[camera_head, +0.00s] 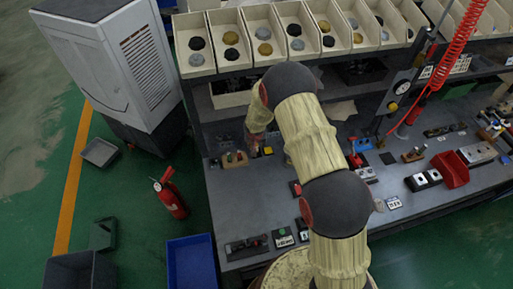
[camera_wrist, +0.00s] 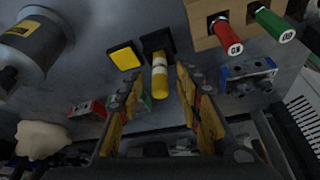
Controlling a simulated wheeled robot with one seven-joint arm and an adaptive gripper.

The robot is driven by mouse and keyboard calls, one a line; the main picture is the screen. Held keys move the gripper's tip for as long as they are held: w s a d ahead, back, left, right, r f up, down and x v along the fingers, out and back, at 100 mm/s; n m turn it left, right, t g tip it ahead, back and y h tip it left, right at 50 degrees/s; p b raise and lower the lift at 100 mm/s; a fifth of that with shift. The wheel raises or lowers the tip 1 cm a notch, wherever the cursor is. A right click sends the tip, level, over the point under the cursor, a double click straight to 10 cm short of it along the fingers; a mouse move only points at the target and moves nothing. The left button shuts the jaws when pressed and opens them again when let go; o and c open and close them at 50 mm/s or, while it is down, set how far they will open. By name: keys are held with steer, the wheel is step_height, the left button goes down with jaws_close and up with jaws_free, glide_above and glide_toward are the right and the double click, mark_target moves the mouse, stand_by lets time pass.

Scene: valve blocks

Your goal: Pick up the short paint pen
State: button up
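In the wrist view, a yellow cylinder with a white band (camera_wrist: 159,76) stands out from a black base, pointing toward my camera. A red pen-like cylinder (camera_wrist: 229,38) and a green one (camera_wrist: 273,27), both with labelled white ends, sit in a tan holder (camera_wrist: 205,14). Which one is the short paint pen, I cannot tell. My gripper (camera_wrist: 160,92) is open and empty, with its yellow-padded fingers on either side of the yellow cylinder's lower end. In the head view, the holder (camera_head: 234,160) is on the bench; my arm mostly hides my gripper.
A yellow square-topped block (camera_wrist: 125,56) lies close to the yellow cylinder. Shelf bins (camera_head: 230,42) stand behind the bench (camera_head: 245,205).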

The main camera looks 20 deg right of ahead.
steer(key=shift+c, duration=1.4)
jaws_close()
